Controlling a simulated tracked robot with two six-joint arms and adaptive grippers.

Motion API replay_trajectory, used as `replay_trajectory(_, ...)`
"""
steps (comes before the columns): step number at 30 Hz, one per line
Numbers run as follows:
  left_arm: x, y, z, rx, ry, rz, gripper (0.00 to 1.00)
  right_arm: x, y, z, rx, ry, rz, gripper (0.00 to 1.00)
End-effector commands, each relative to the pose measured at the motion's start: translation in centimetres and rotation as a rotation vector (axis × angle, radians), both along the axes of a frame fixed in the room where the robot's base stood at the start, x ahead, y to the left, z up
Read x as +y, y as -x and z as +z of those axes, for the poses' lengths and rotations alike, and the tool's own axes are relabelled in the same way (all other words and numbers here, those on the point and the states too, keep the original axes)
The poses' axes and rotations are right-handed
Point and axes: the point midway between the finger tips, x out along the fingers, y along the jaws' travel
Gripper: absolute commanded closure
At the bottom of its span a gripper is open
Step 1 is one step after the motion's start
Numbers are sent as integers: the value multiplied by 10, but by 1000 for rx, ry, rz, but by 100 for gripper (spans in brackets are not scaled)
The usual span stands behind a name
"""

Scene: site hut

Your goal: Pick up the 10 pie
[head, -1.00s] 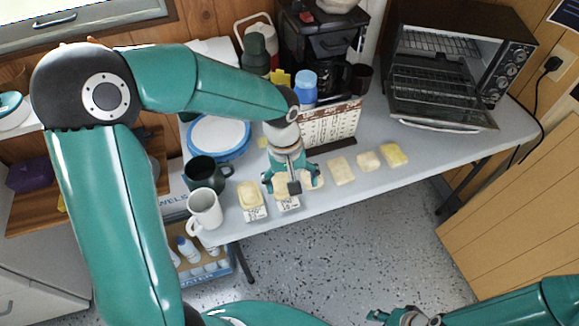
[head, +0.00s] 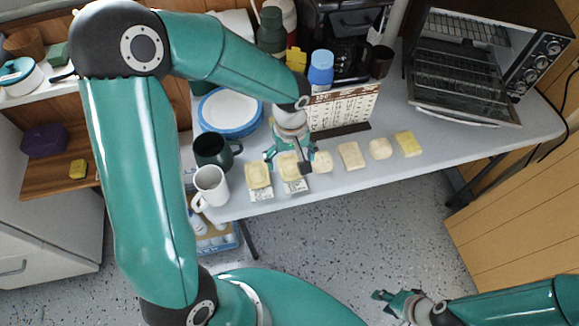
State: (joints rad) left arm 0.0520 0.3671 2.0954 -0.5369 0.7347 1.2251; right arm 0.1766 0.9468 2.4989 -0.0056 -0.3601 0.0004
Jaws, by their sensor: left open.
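Several small pale pies lie in a row along the table's front edge. The leftmost pie (head: 258,175) has a white printed card in front of it. The second pie (head: 288,166) also has a card (head: 295,186); the print on both is too small to read, so I cannot tell which is the 10 pie. My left gripper (head: 289,164) is open over the second pie, its fingers on either side; contact is unclear. To the right are a third pie (head: 322,162), a fourth (head: 351,155), a fifth (head: 380,148) and a yellower one (head: 408,143). My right gripper (head: 386,303) is open and empty over the floor.
A white mug (head: 210,186) and a dark green mug (head: 214,151) stand left of the pies. Behind are a blue-rimmed plate (head: 231,112), a standing calendar (head: 343,108), a blue-capped bottle (head: 320,70) and an open toaster oven (head: 462,95).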

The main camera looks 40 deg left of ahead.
Motion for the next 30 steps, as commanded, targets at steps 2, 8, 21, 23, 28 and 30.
replay_trajectory(2, 0, -1, -5, 2, 1, 1, 8, 0, 0, 1, 0, 0, 0, 60)
replay_trajectory(8, 3, -6, -30, 5, 1, 0, 8, 0, 0, 7, 0, 0, 0, 60)
replay_trajectory(21, 3, -7, -52, -1, 1, 1, 8, 0, 0, 6, 0, 0, 0, 60)
replay_trajectory(23, 3, -7, -52, 0, 0, 1, 17, 0, 0, 6, 0, 0, 0, 60)
replay_trajectory(28, 3, -7, -52, 0, 0, 1, 45, 0, 0, 6, 0, 0, 0, 60)
replay_trajectory(30, 3, -7, -52, 0, 0, 1, 57, 0, 0, 6, 0, 0, 0, 60)
